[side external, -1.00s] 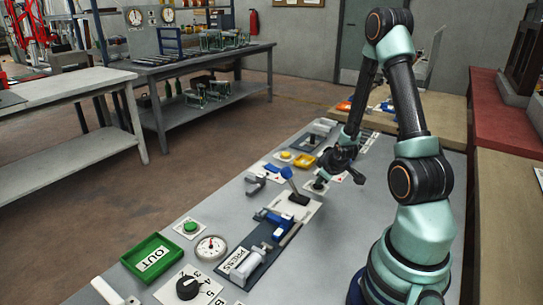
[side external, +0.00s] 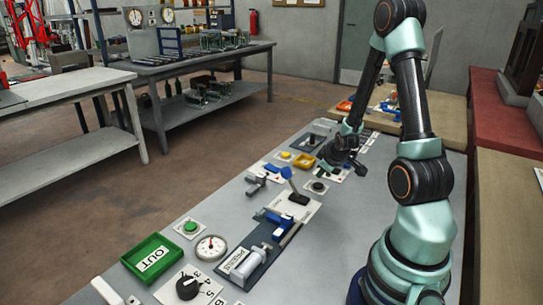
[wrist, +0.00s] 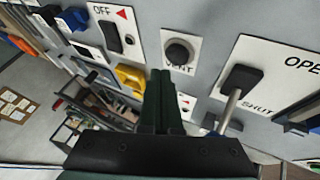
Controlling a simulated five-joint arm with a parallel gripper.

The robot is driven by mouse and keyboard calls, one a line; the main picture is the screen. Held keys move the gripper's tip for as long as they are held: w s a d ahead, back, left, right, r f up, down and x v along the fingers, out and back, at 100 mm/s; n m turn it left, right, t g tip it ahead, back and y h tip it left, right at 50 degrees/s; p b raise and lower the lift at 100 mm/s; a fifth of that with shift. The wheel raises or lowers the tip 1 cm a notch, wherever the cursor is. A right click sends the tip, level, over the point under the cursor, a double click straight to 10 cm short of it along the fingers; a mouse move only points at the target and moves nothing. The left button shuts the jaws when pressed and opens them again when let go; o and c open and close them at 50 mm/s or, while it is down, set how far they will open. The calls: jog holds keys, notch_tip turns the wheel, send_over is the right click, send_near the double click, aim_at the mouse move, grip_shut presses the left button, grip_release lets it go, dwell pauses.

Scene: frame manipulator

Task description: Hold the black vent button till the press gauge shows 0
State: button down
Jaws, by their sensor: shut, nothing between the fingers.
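The black vent button (wrist: 180,53) sits on a white plate lettered VENT in the wrist view. It also shows on the bench in the side view (side external: 318,187). My gripper (wrist: 161,76) is shut and empty, with its fingertips just below the button in the wrist picture. In the side view my gripper (side external: 326,168) is above and beyond the button, apart from it. A round white dial gauge (side external: 210,248) lies beside the unit labelled PRESS (side external: 240,263). The gauge's reading is too small to make out.
A lever on a plate marked OPEN and SHUT (wrist: 237,88) stands close to the vent button. A black switch marked OFF (wrist: 110,36) and a yellow tray (wrist: 130,77) are nearby. A green OUT tray (side external: 152,260) and a green button (side external: 191,227) are at the near end.

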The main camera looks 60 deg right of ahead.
aim_at(320, 186)
jog(key=shift+r, duration=2)
jog(key=shift+r, duration=0.1)
jog(key=w+a+r+y, duration=0.1)
jog(key=w+a+r, duration=0.45)
jog(key=a, duration=0.35)
jog(key=s+a+r+y, duration=0.1)
jog(key=s+a+r, duration=0.1)
jog(key=a, duration=0.5)
jog(key=s+a+r+y, duration=0.1)
jog(key=s+a+r, duration=0.1)
jog(key=a+r, duration=0.3)
jog(key=s+a+r+y, duration=0.2)
jog(key=a+r, duration=0.2)
jog(key=a, duration=0.4)
jog(key=shift+s+a+r+n, duration=0.25)
jog(key=shift+s+a+n, duration=0.1)
jog(key=shift+a+n, duration=0.05)
